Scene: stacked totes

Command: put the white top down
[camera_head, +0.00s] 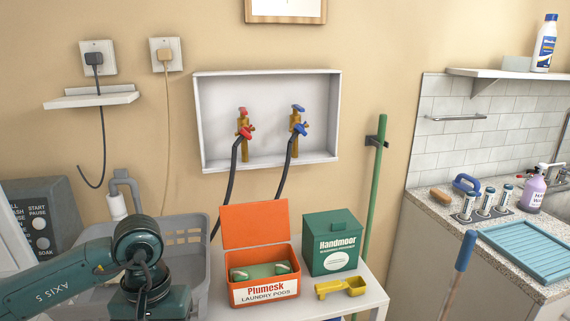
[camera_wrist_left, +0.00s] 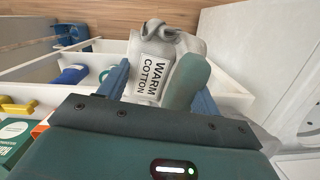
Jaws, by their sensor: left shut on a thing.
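In the head view my left arm comes in at lower left, with the wrist in front of the grey basket (camera_head: 190,232). The fingers and the top are hidden there. My right gripper is not in view.
A control panel (camera_head: 42,218) is at left. White compartments with blue bottles (camera_wrist_left: 72,74) show in the left wrist view.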

